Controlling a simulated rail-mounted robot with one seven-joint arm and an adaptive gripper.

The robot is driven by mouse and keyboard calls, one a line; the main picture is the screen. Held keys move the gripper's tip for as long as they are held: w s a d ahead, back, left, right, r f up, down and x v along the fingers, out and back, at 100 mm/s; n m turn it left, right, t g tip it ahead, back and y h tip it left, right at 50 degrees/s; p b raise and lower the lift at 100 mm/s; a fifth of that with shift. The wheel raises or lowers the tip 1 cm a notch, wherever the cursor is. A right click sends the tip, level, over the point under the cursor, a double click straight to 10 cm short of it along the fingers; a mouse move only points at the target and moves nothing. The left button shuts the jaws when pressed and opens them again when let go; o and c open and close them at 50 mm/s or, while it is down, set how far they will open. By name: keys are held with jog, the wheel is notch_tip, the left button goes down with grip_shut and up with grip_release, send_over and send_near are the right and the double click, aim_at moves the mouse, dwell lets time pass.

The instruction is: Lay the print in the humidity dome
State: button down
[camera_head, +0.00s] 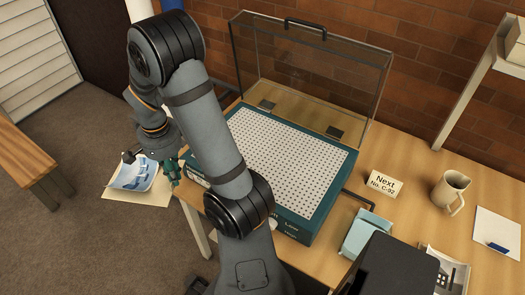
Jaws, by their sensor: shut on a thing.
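The print (132,176), a curled white sheet with a blue picture, is at the left, past the table's left edge. A cream sheet (150,198) shows just under it; I cannot tell whether they touch or what bears the cream sheet. My gripper (171,173), with teal fingers, is at the print's right edge and shut on it; the fingertips are small and partly hidden. The humidity dome has a teal base (325,200) with a white perforated bed (290,155), which is bare. Its clear lid (310,65) stands open at the back. My arm hides the base's left part.
A "Next No. C-92" card (385,183), a beige mug (451,191), a pale blue folded item (366,233) and a white sheet with a blue piece (498,232) are on the table right of the dome. A wooden bench (30,165) stands far left.

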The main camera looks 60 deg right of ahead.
jog(key=s+d+r+m+p, duration=0.1)
jog(key=s+d+r+m, duration=0.2)
jog(key=s+d+m, duration=0.55)
jog(key=s+d+r+m, duration=0.3)
jog(key=s+d+m, duration=0.45)
jog(key=d, duration=0.65)
jog(key=s+d+r+m, duration=0.1)
jog(key=s+d+m, duration=0.1)
jog(key=s+m, duration=0.5)
jog(key=w+a+f, duration=0.2)
jog(key=w+a+f+p, duration=0.1)
jog(key=w+a+f, duration=0.1)
jog(key=w+a, duration=0.1)
jog(key=w+a+f+p, duration=0.1)
jog(key=w+a+f, duration=0.1)
jog(key=shift+w+a+f, duration=0.1)
jog(key=shift+w+a, duration=0.05)
jog(key=shift+a, duration=0.2)
jog(key=shift+w+a+f, duration=0.1)
jog(key=shift+f, duration=0.1)
notch_tip(320, 180, down, 3)
jog(key=shift+f+p, duration=0.1)
jog(key=shift+p, duration=0.6)
jog(key=shift+f, duration=0.35)
jog(key=shift+f, duration=0.1)
